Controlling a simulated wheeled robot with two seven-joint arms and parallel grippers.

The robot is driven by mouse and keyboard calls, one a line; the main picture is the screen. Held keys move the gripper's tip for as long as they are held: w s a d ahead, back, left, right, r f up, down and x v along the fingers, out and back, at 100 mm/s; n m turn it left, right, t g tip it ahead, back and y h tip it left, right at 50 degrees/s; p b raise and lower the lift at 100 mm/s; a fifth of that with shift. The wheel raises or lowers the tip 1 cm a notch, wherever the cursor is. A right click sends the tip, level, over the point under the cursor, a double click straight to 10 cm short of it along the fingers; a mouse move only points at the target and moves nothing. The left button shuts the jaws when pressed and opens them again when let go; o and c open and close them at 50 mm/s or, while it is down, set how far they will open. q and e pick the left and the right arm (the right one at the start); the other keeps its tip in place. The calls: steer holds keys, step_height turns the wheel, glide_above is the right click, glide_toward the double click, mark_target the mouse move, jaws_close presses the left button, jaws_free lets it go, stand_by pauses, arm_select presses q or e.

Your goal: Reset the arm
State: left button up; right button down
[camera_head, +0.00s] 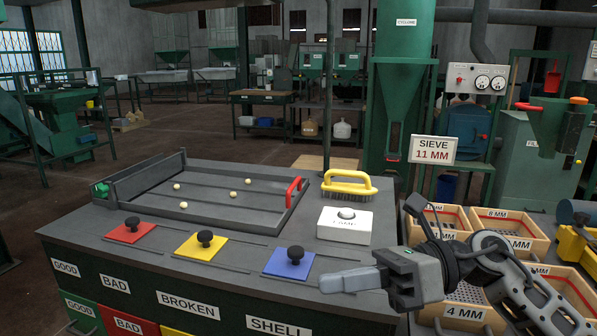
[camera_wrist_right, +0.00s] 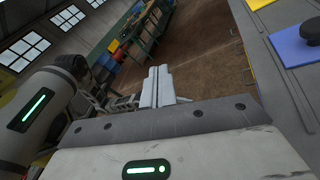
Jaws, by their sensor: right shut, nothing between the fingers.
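My right gripper (camera_head: 338,281) is shut and empty. It reaches in from the right in the head view, with its fingers pointing left in front of the bench near its front right corner. Its closed fingers also show in the right wrist view (camera_wrist_right: 157,88), pointing away from the bench over the brown floor. It appears apart from the blue plate (camera_head: 289,262) with its black knob. My left gripper is in neither view.
The bench holds a grey tray (camera_head: 130,190) with several pale balls, a yellow-handled brush (camera_head: 348,187), a white lamp box (camera_head: 344,226), and red (camera_head: 124,232) and yellow (camera_head: 200,248) knobbed plates. Wooden bins (camera_head: 513,221) and a sieve sign (camera_head: 432,150) stand right.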

steer(key=d+f+n+t+h+p, duration=0.1)
steer(key=d+f+n+t+h, duration=0.2)
steer(key=f+n+t+h, duration=0.95)
steer(key=d+f+n+t+y+p, duration=0.2)
steer(key=n+t, duration=0.5)
steer(key=n, duration=1.4)
steer(key=s+d+f+m+g+h, duration=0.3)
steer(key=s+f+m+g, duration=0.4)
steer(key=s+f+m, duration=0.2)
step_height(320, 180, down, 4)
steer(key=s, duration=0.2)
steer(key=shift+s+d, duration=0.2)
steer(key=shift+s, duration=0.15)
